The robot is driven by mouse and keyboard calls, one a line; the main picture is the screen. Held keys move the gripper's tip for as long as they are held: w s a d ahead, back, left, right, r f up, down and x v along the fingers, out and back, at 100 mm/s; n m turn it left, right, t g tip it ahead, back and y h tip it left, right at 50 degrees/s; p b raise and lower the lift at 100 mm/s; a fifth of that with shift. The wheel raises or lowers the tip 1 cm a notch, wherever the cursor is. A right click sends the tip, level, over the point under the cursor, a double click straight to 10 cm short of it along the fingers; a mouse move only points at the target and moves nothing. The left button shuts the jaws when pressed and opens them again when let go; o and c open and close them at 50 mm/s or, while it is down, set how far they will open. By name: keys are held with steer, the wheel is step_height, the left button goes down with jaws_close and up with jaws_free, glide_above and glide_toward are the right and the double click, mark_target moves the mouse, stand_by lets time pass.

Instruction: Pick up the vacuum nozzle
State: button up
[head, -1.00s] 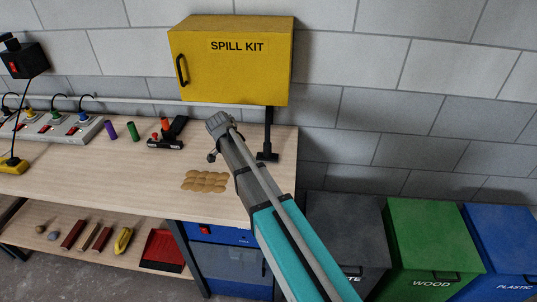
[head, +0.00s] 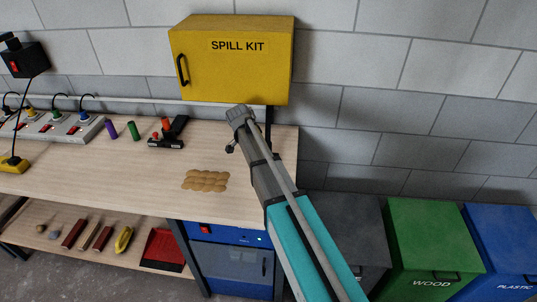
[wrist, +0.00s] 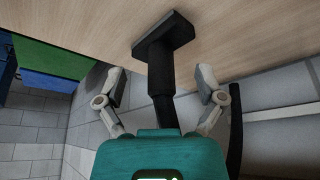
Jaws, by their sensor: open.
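The vacuum nozzle (wrist: 162,45) is black, with a flat wide foot and a narrow tube. In the wrist view its foot is against the wooden bench top, and the tube runs down between my fingers. My gripper (wrist: 159,84) is open, with one finger on each side of the tube and gaps on both sides. In the head view only part of the nozzle's tube (head: 268,122) shows beside my arm, below the yellow cabinet. Its foot and my fingers are largely hidden there by my arm.
The yellow spill kit cabinet (head: 235,75) hangs on the wall above the bench (head: 90,165). Brown discs (head: 205,180), a black and orange tool (head: 170,132) and a power strip (head: 55,127) lie to the left. Grey, green (head: 425,235) and blue bins stand at right.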

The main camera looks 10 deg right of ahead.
steer(key=shift+w+d, duration=0.35)
steer(key=shift+d, duration=0.2)
steer(key=d, duration=0.1)
steer(key=w+d, duration=0.1)
steer(key=d, duration=0.1)
steer(key=shift+w+d, duration=0.1)
steer(key=shift+w, duration=0.25)
steer(key=shift+f+b, duration=0.55)
steer(key=shift+f, duration=0.05)
steer(key=shift+b+x, duration=0.85)
steer(key=shift+x, duration=0.05)
jaws_close()
steer(key=shift+r, duration=0.25)
